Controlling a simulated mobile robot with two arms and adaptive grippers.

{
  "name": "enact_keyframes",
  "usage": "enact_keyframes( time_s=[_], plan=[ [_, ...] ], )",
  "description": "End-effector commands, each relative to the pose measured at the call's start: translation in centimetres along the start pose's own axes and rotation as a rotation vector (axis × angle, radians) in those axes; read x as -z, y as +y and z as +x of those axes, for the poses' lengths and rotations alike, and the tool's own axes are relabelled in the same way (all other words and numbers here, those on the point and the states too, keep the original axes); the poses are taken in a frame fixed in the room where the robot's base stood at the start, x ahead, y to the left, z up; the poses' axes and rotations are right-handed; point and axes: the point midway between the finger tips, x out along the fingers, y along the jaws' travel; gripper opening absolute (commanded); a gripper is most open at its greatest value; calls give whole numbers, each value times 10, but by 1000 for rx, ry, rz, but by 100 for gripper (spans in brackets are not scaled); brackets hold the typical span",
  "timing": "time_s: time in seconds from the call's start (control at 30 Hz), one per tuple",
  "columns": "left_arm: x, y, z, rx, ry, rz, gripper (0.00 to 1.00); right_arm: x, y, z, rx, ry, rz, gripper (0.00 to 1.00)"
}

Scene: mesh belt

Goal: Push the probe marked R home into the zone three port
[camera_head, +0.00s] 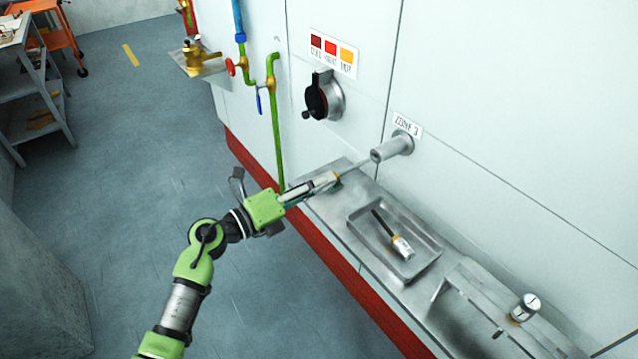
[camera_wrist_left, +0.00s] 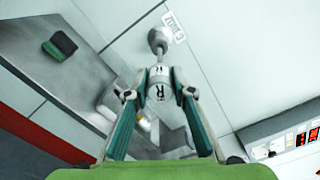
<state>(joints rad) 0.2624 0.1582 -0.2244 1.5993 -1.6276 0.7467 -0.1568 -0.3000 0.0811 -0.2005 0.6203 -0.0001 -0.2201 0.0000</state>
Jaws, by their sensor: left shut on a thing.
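My left gripper (camera_head: 336,180) is shut on a probe (camera_head: 318,184) with a pale handle and a thin metal rod. In the left wrist view, the fingers of my left gripper (camera_wrist_left: 159,95) hold the probe (camera_wrist_left: 158,76) from both sides, and the letter R shows on it. The rod points at the zone three port (camera_head: 391,148), a grey tube standing out from the wall. It reaches the mouth of the port; how deep it sits I cannot tell. The port (camera_wrist_left: 157,40) lies straight beyond the probe in the left wrist view. My right gripper is out of view.
A metal tray (camera_head: 422,247) on the ledge below the port holds another probe (camera_head: 402,247) with a dark rod. A metal stand (camera_head: 455,283) and a small cylinder (camera_head: 525,307) are further right. A round black-and-steel fitting (camera_head: 322,98) and green pipes (camera_head: 276,130) are left of the port.

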Motion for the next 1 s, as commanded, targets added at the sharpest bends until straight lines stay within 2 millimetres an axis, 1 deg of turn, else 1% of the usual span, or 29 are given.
enact_keyframes(
  time_s=[0.2,1.0],
  plan=[
    [0,-2,0,1,1,0,4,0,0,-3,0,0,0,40],
    [-1,-1,0,1,-1,-1,4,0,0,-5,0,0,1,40]
  ],
)
